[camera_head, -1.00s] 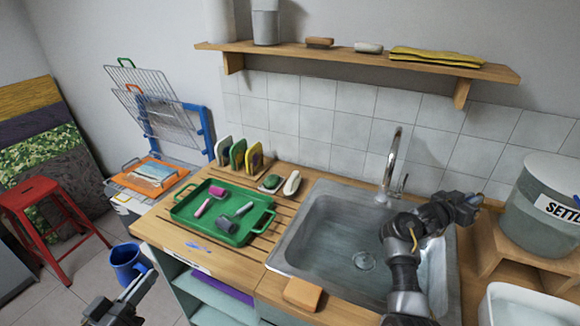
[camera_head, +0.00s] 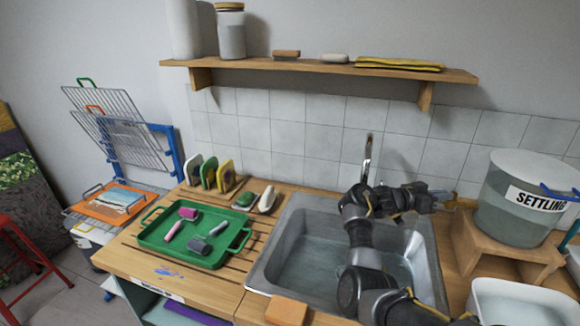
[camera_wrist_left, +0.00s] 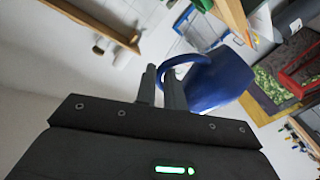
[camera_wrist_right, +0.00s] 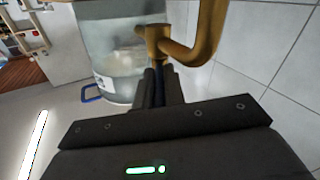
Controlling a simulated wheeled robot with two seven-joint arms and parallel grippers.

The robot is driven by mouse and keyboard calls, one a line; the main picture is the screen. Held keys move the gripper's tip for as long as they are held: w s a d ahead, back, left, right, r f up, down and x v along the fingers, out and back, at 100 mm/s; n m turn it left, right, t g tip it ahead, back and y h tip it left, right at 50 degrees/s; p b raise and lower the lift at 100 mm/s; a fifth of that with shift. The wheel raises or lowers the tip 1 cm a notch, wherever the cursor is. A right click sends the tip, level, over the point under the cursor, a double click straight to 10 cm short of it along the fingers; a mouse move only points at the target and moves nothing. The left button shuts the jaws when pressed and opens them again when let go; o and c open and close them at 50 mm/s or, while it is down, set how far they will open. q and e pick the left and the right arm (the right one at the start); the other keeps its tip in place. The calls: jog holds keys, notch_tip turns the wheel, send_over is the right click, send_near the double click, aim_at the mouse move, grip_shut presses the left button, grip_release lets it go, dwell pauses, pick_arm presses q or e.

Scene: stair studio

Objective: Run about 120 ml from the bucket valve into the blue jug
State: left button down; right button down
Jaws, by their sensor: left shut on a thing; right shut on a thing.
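The blue jug (camera_wrist_left: 222,82) fills the right of the left wrist view. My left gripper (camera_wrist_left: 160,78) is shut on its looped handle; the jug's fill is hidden. I do not see that gripper in the head view. The bucket (camera_head: 520,212), labelled "SETTLING", stands on a wooden stand at the right of the head view, with cloudy water inside. A brass valve (camera_wrist_right: 205,35) shows large in the right wrist view, beside the bucket wall.
My right arm reaches over the steel sink (camera_head: 300,255). A white basin (camera_head: 515,300) stands in front of the bucket. The green tray (camera_head: 190,240) with rollers is left of the sink. An orange block (camera_head: 286,311) lies at the front edge.

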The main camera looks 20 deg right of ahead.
jog(key=shift+r, duration=0.15)
jog(key=c, duration=1.5)
grip_release()
jog(key=b+v, duration=0.2)
jog(key=v, duration=0.5)
jog(key=shift+a+b, duration=0.25)
jog(key=shift+b, duration=0.15)
jog(key=shift+w, duration=0.1)
